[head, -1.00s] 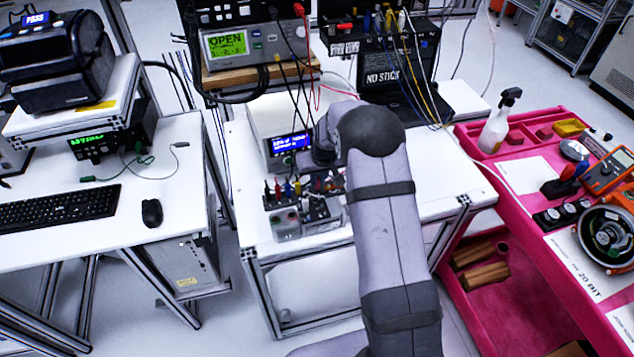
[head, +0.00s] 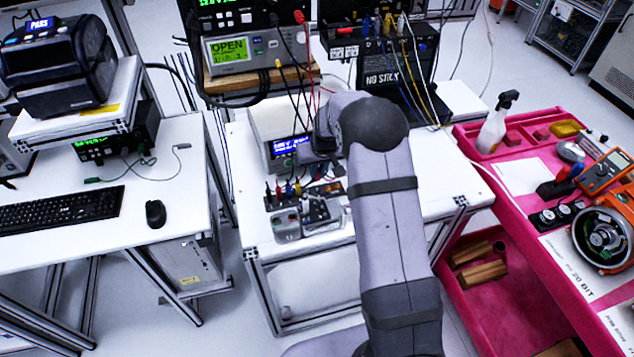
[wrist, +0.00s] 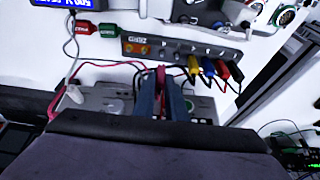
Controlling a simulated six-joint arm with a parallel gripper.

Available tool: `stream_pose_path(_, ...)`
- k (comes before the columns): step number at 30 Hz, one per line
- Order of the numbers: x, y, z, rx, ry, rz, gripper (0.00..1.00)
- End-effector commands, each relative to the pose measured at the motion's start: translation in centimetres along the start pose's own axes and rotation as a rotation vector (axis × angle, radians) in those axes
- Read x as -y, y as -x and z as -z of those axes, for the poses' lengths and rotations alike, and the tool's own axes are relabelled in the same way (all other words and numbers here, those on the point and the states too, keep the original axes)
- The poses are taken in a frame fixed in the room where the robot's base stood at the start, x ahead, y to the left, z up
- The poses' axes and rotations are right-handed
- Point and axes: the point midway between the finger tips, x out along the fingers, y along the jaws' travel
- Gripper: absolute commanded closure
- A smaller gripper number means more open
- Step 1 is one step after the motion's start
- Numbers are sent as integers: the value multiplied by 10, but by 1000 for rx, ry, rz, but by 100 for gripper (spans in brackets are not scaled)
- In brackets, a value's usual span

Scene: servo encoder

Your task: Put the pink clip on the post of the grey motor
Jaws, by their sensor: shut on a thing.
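The pink clip (wrist: 161,73) is at the tips of my gripper (wrist: 160,82) in the wrist view. My gripper is shut on it, and a pink-red lead runs off to the left. The clip is in front of a grey terminal bar (wrist: 200,50); I cannot tell whether they touch. A grey metal part (wrist: 197,12), perhaps the grey motor, is cut off by the top edge, apart from the clip. Its post cannot be made out clearly. In the head view my arm hides much of this area, and the clip cannot be told apart.
Yellow (wrist: 193,65), blue (wrist: 208,68), red (wrist: 223,69) and black (wrist: 237,72) plugs stand along the bar. A grey fixture (head: 287,226) lies at the bench front. A pink cart (head: 480,210) with tools stands at the right.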

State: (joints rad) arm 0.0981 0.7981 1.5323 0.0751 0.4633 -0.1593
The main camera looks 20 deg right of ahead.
Motion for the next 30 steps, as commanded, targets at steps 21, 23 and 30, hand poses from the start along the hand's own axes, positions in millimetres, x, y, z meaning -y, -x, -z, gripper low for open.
stream_pose_path(21, 0, 23, 16, -3, 1, 0, 100)
stream_pose_path(23, -1, 32, 24, -5, 1, -1, 100)
stream_pose_path(30, -1, 88, 49, -5, 2, 0, 100)
